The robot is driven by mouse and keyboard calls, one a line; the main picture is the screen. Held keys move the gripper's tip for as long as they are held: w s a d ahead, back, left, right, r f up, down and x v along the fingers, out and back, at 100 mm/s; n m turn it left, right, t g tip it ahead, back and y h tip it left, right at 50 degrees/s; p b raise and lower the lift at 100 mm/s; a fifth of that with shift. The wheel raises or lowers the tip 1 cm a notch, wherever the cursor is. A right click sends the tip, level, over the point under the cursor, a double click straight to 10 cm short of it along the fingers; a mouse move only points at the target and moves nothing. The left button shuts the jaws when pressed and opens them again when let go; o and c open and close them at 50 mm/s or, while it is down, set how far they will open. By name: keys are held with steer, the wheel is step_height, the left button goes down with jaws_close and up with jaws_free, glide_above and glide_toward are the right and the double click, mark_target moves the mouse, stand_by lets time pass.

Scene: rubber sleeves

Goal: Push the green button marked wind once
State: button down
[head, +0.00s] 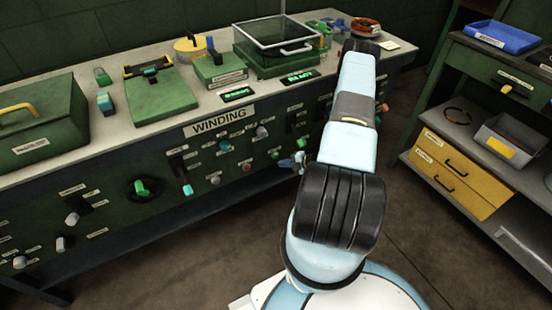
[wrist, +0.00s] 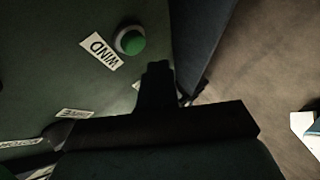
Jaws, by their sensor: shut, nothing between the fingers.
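The green button (wrist: 131,42) sits in a pale ring on the dark green panel (wrist: 60,45) in the wrist view. A white label reading WIND (wrist: 101,51) lies beside it. My gripper (wrist: 158,68) is shut and empty. Its tips show just below and right of the button in the wrist view, apart from it in the picture; the gap in depth is hard to judge. In the head view my arm covers part of the panel's right side. A small green button (head: 275,154) shows there left of the arm, but its label is too small to read.
The WINDING bench front (head: 219,123) carries several knobs, switches and labelled buttons close together. A green box with a clear lid (head: 272,38) and other fixtures stand on top. A shelf with yellow drawers (head: 450,170) stands at right. Open floor lies between them.

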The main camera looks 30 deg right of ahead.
steer(key=shift+w, duration=0.6)
steer(key=shift+w, duration=0.2)
stand_by(1.6)
steer(key=shift+w, duration=0.2)
